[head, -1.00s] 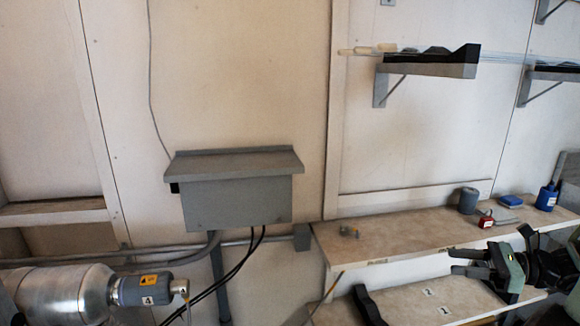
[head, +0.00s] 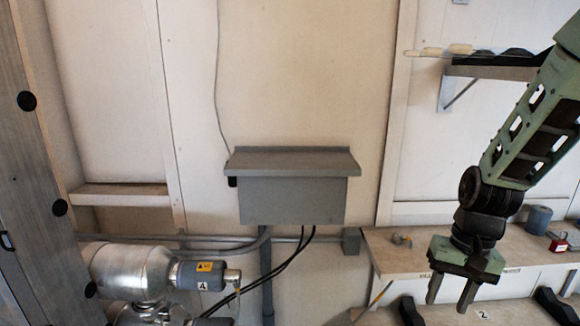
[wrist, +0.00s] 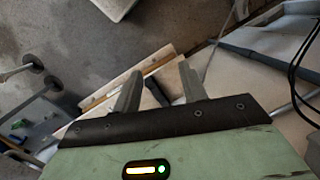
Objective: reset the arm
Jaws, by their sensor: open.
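My gripper (head: 452,289) hangs at the end of my green arm on the right of the head view, fingers pointing down. It is open and empty, in front of the wooden bench shelf. In the wrist view its two grey fingers (wrist: 157,88) stand apart with nothing between them. Beyond them lie a pale board edge and the grey floor.
A grey wall box (head: 292,199) hangs mid-wall with cables below. A silver cylinder unit (head: 130,270) is at the lower left. The bench (head: 400,262) holds a grey cup (head: 538,219) and a red item (head: 558,243). A wall bracket shelf (head: 490,72) is upper right.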

